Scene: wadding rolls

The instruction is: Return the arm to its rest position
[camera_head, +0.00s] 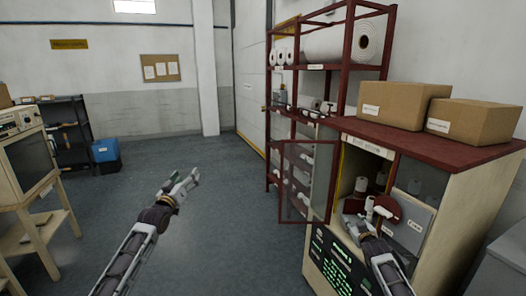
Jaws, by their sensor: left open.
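My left gripper (186,184) is open and empty. It is held out over the floor, left of the cabinet, with clear space around it. My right gripper (362,222) is at the front of the cabinet opening, its fingers pointing into it. Its fingertips are small against white parts behind them, so I cannot tell whether it is open or shut. White rolls (361,184) stand inside the cabinet. A dark red rounded part (386,208) is just beyond the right gripper.
The cabinet's red-framed glass door (308,182) stands open between my arms. Cardboard boxes (402,104) sit on the cabinet top (445,150). A red shelf rack (349,50) with white rolls stands behind. A wooden bench (40,205) is at left. The middle floor (200,240) is clear.

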